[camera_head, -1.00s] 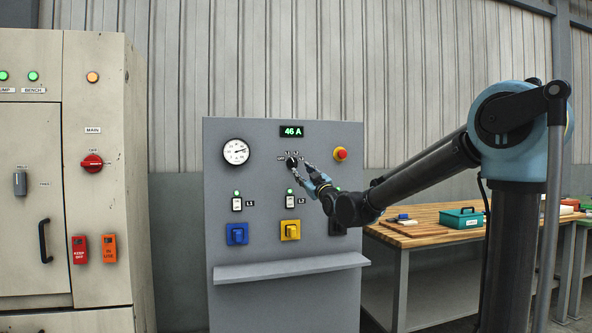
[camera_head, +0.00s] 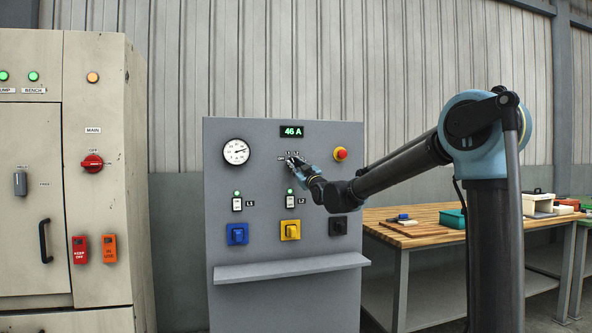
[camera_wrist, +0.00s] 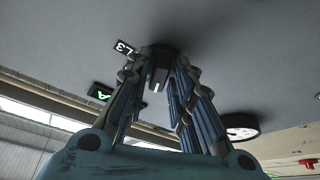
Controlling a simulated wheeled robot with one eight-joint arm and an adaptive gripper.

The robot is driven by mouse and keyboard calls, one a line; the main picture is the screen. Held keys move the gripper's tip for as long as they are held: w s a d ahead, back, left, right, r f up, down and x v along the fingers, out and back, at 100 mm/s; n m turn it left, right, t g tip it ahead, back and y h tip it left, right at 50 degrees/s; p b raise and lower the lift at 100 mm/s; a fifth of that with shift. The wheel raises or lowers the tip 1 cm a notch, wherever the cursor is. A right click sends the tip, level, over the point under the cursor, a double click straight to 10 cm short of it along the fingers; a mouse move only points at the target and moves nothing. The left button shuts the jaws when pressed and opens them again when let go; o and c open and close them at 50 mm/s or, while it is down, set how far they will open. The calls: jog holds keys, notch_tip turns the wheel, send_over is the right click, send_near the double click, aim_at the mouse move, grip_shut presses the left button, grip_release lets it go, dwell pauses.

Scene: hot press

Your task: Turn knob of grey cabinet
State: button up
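The grey cabinet (camera_head: 225,200) stands at the centre of the head view. Its black selector knob (camera_wrist: 161,66) is in the wrist view, beside a label reading L3, with a pale mark on its near end. My gripper (camera_wrist: 161,58) has its two fingers one on each side of the knob, fingertips very close to it. I cannot tell whether they press on it. In the head view my gripper (camera_head: 291,160) covers most of the knob, below the green 46 A display (camera_head: 292,131).
A red emergency button (camera_head: 340,154) is just right of my gripper. A round gauge (camera_head: 236,152) is at the left. Switches, blue, yellow and black handles and a shelf (camera_head: 290,268) are below. A beige cabinet stands left and a wooden workbench (camera_head: 440,228) right.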

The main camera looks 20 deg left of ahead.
grip_shut()
jog(key=shift+a+r, duration=0.1)
jog(key=shift+m, duration=0.3)
jog(key=shift+t+h, duration=0.3)
jog(key=shift+s+a+m+t+h, duration=0.1)
jog(key=shift+m+t+h, duration=0.7)
jog(key=shift+m, duration=1.45)
jog(key=shift+a+m+t+h, duration=0.15)
jog(key=shift+m+t+h, duration=0.25)
jog(key=shift+m+h, duration=1.35)
jog(key=shift+s+a+m+t+h, duration=0.1)
jog(key=shift+m+t+h, duration=0.4)
jog(key=shift+m, duration=2.3)
jog(key=shift+r, duration=0.1)
